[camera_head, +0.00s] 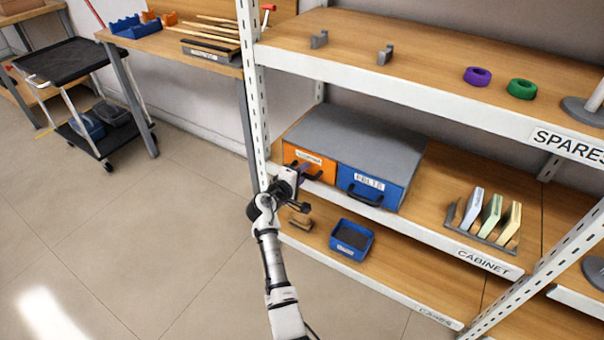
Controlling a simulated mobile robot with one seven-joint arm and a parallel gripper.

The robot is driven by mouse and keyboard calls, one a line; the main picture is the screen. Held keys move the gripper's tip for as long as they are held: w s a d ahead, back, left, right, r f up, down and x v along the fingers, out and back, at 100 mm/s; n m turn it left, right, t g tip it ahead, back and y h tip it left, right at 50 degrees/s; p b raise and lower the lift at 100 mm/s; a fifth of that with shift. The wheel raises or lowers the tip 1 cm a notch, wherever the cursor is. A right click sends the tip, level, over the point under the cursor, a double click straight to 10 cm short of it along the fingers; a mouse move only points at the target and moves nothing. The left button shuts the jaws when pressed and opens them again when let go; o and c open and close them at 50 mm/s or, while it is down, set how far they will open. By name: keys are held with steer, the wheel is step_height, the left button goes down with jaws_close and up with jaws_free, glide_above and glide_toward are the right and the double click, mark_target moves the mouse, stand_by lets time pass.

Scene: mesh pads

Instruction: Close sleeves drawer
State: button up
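The grey cabinet (365,138) stands on the middle shelf with two drawer fronts side by side. The left front is the orange drawer (325,174), with a white label too small to read surely. The right front is the blue drawer (391,197), labelled BELTS, with a dark handle. The orange front looks about level with the blue one; a small gap cannot be ruled out. My gripper (304,191) is in front of the orange drawer's lower part and hides some of it. A small purple patch shows beside it. Contact and finger opening cannot be made out.
Below are a blue bin (352,240) and a brown block (300,219). A rack of pastel plates (490,218) stands right of the cabinet. Open floor lies left; a black cart (68,62) is farther back.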

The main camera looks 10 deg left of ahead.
steer(key=shift+w+r, duration=0.1)
steer(key=shift+r, duration=0.2)
steer(key=v, duration=1.4)
steer(key=shift+f, duration=0.3)
